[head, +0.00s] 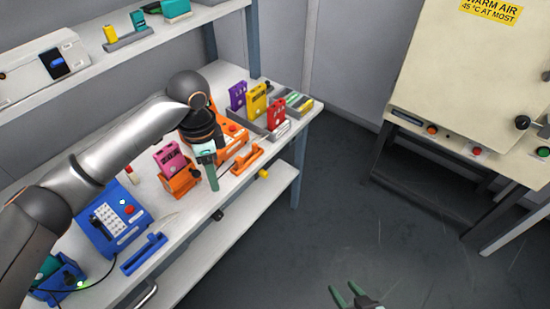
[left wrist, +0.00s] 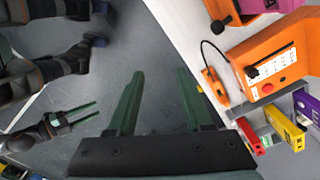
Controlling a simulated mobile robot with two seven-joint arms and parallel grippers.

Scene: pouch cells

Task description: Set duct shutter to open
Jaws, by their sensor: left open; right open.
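No part that I can clearly tell to be the duct shutter shows in either view. A cream cabinet (head: 455,85) with a yellow warm-air label stands at the right of the head view. It carries a black knob (head: 522,122), whose function I cannot tell. My left gripper (head: 212,183) is over the front of the workbench, far from the cabinet. In the left wrist view its two green fingers (left wrist: 160,75) are spread with nothing between them. My right gripper (head: 345,292) is open and empty over the floor at the bottom; it also shows in the left wrist view (left wrist: 93,112).
The white workbench (head: 185,225) holds a blue device (head: 112,218), an orange device (head: 232,132), a pink cell (head: 169,157) and a grey tray with purple, yellow and red cells (head: 257,104). A shelf (head: 85,75) runs above. The dark floor (head: 330,200) between bench and cabinet is clear.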

